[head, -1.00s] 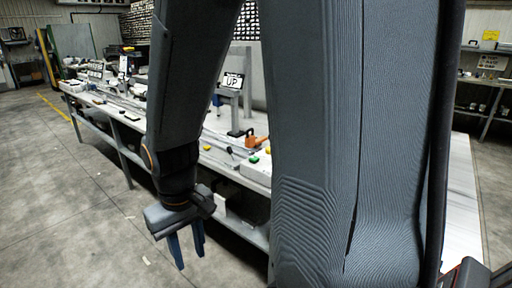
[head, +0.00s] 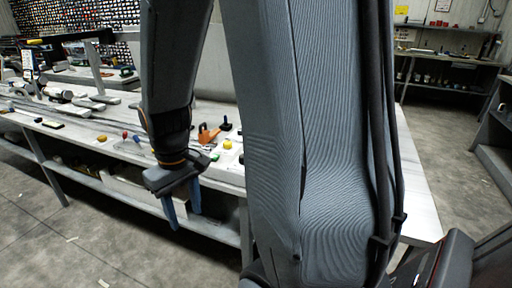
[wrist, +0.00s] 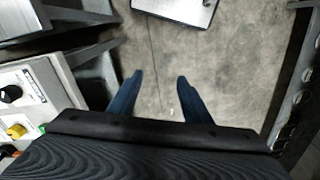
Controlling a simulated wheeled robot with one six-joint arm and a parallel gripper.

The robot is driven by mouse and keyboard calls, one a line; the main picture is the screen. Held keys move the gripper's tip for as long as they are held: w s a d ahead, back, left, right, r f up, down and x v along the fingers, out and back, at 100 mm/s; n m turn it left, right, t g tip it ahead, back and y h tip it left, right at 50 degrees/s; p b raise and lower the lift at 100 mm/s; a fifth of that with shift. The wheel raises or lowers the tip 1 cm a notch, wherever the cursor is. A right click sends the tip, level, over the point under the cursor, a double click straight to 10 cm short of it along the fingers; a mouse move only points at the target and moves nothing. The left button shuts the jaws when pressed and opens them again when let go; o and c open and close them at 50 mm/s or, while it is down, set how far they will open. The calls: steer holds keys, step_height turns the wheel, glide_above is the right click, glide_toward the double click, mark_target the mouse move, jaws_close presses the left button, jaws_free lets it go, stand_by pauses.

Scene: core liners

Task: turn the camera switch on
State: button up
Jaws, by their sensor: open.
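My gripper (head: 184,212) hangs pointing down in front of the bench's near edge in the head view, its two blue fingers apart and empty. In the wrist view the open fingers (wrist: 160,78) have bare floor between them. A pale control panel (wrist: 45,78) lies left of the fingers in the wrist view, apart from them. It carries a black knob (wrist: 10,93) and a yellow knob (wrist: 16,131). Its labels are too small to read, so I cannot tell which control is the camera switch. A yellow knob (head: 227,143) also shows on the bench in the head view.
The long white bench (head: 420,205) runs across the view, with a lower shelf. An orange object (head: 208,133) and a red knob (head: 125,134) are on it. My arm hides part of the bench. Open floor (head: 125,255) lies in front. Shelves (head: 450,75) stand behind right.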

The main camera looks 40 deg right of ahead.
steer(key=w+d+r+n+p, duration=0.2)
steer(key=w+d+r+p, duration=0.15)
steer(key=d, duration=0.35)
steer(key=w+d+r+n+p, duration=0.1)
steer(key=w+d+r+p, duration=0.15)
steer(key=w+d, duration=0.35)
steer(key=n+p, duration=0.3)
steer(key=p, duration=0.2)
glide_above(243, 156)
steer(key=shift+s+a+r, duration=0.1)
steer(key=shift+r, duration=0.25)
steer(key=shift+d+f, duration=0.2)
steer(key=shift+f, duration=0.1)
steer(key=shift+a+f+p, duration=0.1)
steer(key=shift+f+p, duration=1.15)
steer(key=shift+f, duration=2.35)
steer(key=c, duration=1)
